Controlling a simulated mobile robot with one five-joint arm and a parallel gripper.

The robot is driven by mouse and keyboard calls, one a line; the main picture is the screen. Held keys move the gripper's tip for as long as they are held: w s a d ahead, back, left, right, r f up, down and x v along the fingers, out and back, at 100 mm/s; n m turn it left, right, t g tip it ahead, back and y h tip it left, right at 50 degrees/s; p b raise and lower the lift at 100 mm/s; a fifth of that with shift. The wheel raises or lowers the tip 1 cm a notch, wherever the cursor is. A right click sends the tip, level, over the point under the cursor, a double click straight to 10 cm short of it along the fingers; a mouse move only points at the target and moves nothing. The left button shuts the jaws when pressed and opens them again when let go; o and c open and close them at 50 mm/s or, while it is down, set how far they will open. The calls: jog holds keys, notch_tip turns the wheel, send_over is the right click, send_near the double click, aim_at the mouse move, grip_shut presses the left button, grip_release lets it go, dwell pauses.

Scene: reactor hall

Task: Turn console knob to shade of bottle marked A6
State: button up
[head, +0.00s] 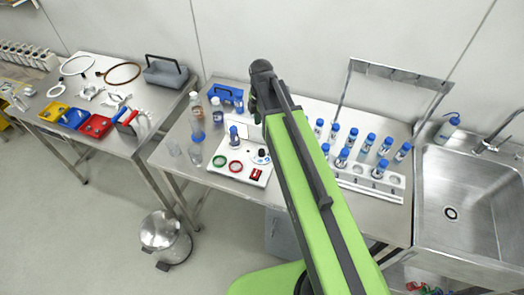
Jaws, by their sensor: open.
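The white console (240,174) lies on the middle steel table, just left of my green arm. A knob with a dark cap on a pale dial (261,156) shows at its right side, close to the arm; its setting is too small to read. Several blue-capped bottles (342,158) stand in a white rack (368,190) right of the arm. Their labels are too small to read, so I cannot tell which is A6. My arm crosses in front of the table and hides part of the rack. Its dark far end is above the table's back, but the gripper's fingers cannot be made out.
The console also bears a green ring (219,161), a red ring (235,167) and a red switch (255,174). Clear vessels (196,151) stand left of it. A sink (460,190) is at right, a tool table (62,140) at left, a pedal bin (160,230) on the floor.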

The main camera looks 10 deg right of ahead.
aim_at(262, 150)
notch_tip(262, 150, down, 14)
jog(key=b, duration=1.3)
jog(key=shift+s+f, duration=0.1)
jog(key=shift+f, duration=0.15)
jog(key=shift+r, duration=0.1)
grip_shut()
